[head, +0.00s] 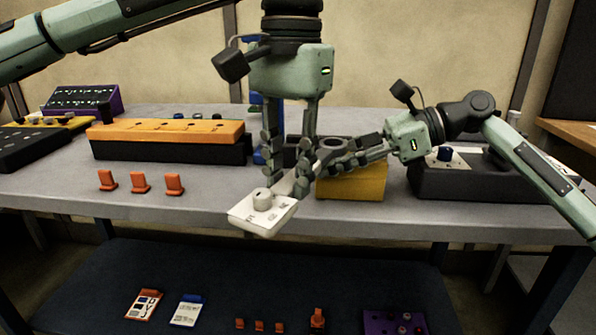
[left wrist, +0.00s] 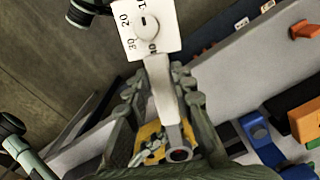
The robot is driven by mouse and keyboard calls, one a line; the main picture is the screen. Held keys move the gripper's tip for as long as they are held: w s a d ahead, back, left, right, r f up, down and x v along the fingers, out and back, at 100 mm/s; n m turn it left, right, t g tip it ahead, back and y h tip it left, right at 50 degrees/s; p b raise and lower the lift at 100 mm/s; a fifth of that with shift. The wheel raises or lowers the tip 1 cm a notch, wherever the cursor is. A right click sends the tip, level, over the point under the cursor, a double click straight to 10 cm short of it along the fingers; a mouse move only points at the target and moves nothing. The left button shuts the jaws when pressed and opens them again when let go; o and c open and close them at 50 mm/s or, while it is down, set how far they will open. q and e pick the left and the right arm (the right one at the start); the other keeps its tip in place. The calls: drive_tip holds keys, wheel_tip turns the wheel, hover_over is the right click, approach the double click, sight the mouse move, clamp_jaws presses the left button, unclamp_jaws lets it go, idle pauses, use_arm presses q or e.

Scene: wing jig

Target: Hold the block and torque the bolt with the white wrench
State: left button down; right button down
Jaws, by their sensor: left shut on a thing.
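The white wrench shows in the head view with its square dial head (head: 250,222) low at the front and its dark ring end up near the yellow block. My left gripper (head: 289,186) points down and is shut on the wrench's handle. In the left wrist view, the wrench's numbered dial (left wrist: 138,40) is at the top and its handle runs between the fingers to the ring end (left wrist: 180,154). The yellow block (head: 350,187) stands at the bench's front edge. My right gripper (head: 320,166) reaches in from the right above it; its fingertips are partly hidden and overlap the wrench. I see no bolt clearly.
An orange-topped black fixture (head: 170,148) stands at left on the bench (head: 215,190), with three orange clips (head: 140,183) before it. A dark box (head: 470,183) stands at right. A lower shelf (head: 230,275) holds cards and small orange parts. The two grippers are crowded together.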

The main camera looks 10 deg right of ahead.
idle(0.3)
use_arm(q)
drive_tip(key=shift+w+a+r+m, duration=0.1)
drive_tip(key=shift+w+a+m, duration=0.95)
drive_tip(key=shift+m, duration=0.25)
drive_tip(key=shift+w+a+m, duration=0.4)
drive_tip(key=shift+w+m, duration=0.2)
drive_tip(key=shift+w, duration=0.05)
drive_tip(key=shift+w+a+m, duration=0.35)
drive_tip(key=shift+w+m, duration=0.25)
drive_tip(key=shift+w, duration=0.05)
drive_tip(key=shift+a, duration=0.1)
drive_tip(key=s+d+r+n, duration=0.6)
drive_tip(key=n, duration=0.1)
drive_tip(key=shift+s+d+f, duration=0.1)
drive_tip(key=shift+f, duration=2.15)
drive_tip(key=shift+f, duration=0.1)
